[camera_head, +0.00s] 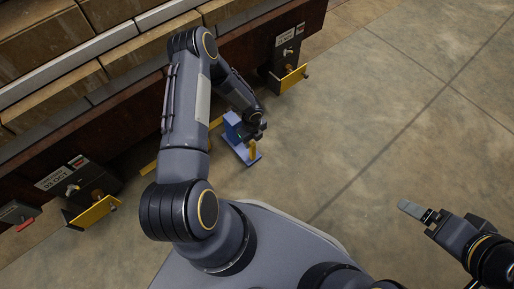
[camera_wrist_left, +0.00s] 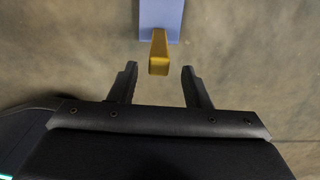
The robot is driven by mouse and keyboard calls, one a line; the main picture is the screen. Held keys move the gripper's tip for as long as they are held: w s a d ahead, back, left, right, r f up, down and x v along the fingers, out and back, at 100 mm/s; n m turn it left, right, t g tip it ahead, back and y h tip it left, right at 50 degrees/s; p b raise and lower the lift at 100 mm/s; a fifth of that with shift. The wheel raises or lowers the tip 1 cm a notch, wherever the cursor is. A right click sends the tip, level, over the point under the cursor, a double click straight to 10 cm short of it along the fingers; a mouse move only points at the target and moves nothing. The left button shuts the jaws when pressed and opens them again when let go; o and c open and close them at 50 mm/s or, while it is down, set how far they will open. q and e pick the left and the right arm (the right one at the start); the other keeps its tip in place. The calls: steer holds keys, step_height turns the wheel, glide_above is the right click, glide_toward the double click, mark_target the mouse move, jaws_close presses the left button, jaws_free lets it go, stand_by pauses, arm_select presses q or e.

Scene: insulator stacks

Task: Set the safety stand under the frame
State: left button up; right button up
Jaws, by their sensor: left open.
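The safety stand (camera_head: 236,132) is blue with a flat foot and a yellow handle, and stands on the floor beside the frame. My left gripper (camera_head: 257,128) is at the stand, partly covering it. In the left wrist view the open gripper (camera_wrist_left: 158,78) has the yellow handle (camera_wrist_left: 159,52) centred just ahead of its fingertips, with nothing held. The blue part (camera_wrist_left: 161,15) shows beyond the handle. The frame (camera_head: 255,50) is a dark brown beam running diagonally under stacked blocks. My right gripper (camera_head: 415,212) is out over the floor, far from the stand; its jaw gap is unclear.
Dark brackets with yellow plates hang at the frame's side, one at upper right (camera_head: 292,78) and one at lower left (camera_head: 93,212). A yellow bar (camera_head: 149,168) lies low behind my left arm. Concrete floor (camera_head: 380,110) to the right is clear.

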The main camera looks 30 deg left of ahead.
mark_target(252, 148)
arm_select(q)
step_height(252, 148, down, 7)
steer(key=b, duration=0.2)
steer(key=shift+r+b, duration=0.15)
steer(key=shift+b, duration=0.15)
jaws_close()
steer(key=shift+s, duration=0.1)
